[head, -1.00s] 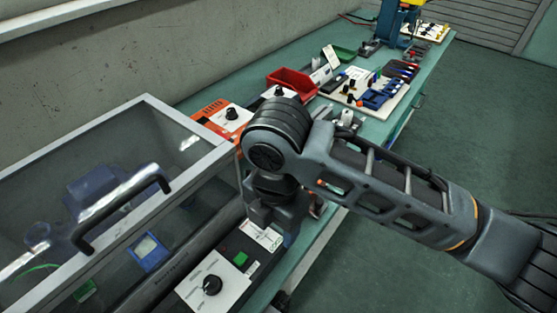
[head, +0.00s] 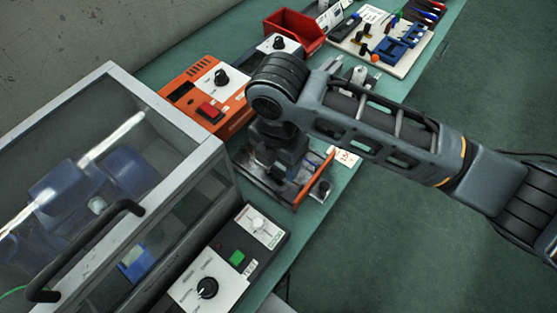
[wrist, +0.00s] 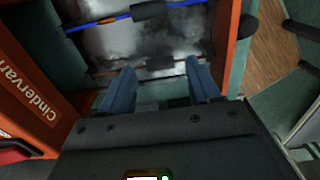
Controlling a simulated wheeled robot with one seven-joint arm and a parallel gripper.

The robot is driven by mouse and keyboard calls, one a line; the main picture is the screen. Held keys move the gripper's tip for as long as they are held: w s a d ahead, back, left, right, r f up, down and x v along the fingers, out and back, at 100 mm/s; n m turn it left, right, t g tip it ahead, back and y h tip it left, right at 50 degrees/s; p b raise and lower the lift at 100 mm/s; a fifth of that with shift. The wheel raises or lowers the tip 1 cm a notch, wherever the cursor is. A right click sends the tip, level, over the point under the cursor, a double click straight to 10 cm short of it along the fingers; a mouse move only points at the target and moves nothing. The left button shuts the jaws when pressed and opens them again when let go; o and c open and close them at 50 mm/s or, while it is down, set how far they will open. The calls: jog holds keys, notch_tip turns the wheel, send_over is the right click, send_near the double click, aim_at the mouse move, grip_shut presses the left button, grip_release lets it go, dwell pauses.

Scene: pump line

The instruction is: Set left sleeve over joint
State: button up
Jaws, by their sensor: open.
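My gripper (wrist: 162,84) points down into an orange-sided frame (wrist: 228,50) with a grey metallic floor. Its two blue fingers are apart, with nothing held between them. A blue wire (wrist: 88,24) crosses the top of the wrist view and carries a black sleeve (wrist: 152,9). A second, thinner wire with orange on it runs across just beyond the fingertips, with a dark sleeve (wrist: 160,62) between them. I cannot tell which sleeve is the left one, or see a joint clearly. In the head view my gripper (head: 276,172) is over the same frame (head: 313,182); the arm hides much of it.
An orange box with a knob and red switch (head: 208,95) stands behind the frame. A clear-lidded case with a black handle (head: 85,250) is at left, a control panel (head: 206,286) in front of it. A red bin (head: 293,30) and a tool board (head: 385,42) are farther back.

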jog(key=shift+f, duration=0.85)
jog(key=shift+c, duration=0.3)
grip_shut()
